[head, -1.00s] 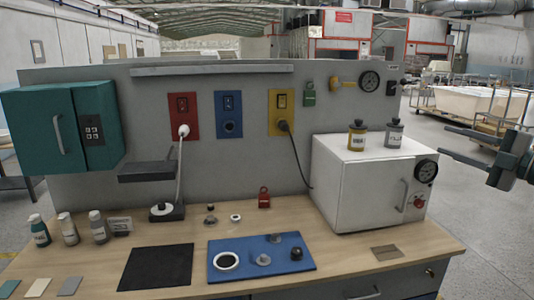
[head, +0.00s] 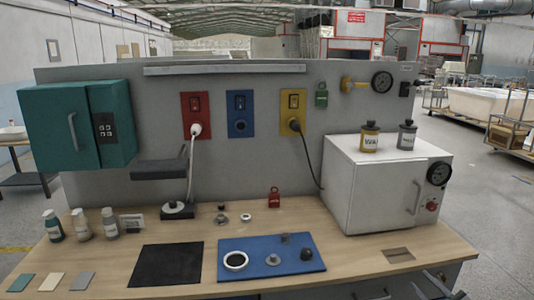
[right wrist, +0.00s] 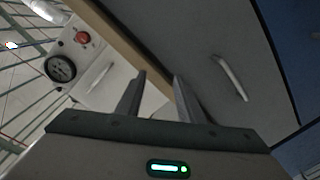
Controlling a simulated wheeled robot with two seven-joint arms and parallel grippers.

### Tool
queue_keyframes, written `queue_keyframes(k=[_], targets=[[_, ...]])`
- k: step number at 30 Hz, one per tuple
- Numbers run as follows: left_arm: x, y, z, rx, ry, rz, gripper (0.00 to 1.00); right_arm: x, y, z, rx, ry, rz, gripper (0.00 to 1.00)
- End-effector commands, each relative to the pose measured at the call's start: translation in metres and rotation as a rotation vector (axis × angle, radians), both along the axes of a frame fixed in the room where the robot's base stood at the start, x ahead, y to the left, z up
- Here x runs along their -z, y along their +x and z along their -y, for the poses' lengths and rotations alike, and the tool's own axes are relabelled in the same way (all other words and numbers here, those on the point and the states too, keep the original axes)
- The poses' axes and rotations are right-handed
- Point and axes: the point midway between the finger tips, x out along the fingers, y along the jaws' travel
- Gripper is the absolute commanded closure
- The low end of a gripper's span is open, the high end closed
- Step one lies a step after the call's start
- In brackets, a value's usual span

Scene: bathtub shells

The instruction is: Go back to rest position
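My right gripper (head: 443,287) is low at the right, below the table's front right corner and beside the drawer fronts. In the right wrist view its two fingers (right wrist: 160,82) stand apart with nothing between them, so it is open and empty. Drawer fronts and a pale drawer handle (right wrist: 230,77) show past the fingers there. My left gripper is not in the head view.
The wooden workbench (head: 340,262) carries a white oven-like box (head: 380,195), a blue board (head: 310,267) with small parts, a black mat (head: 165,265) and several bottles. A teal cabinet (head: 50,120) hangs at left.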

Motion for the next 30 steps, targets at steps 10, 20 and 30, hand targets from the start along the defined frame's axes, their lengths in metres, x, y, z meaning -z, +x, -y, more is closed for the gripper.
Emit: queue_keyframes(k=[10, 20, 30], targets=[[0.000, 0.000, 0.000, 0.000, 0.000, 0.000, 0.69, 0.178, -0.075, -0.017, 0.160, 0.104, -0.252, 0.66], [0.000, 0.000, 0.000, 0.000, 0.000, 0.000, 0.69, 0.327, -0.187, -0.049, 0.291, 0.162, -0.521, 0.66], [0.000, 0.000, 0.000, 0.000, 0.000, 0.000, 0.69, 0.446, -0.330, -0.097, 0.396, 0.194, -0.812, 0.66]])
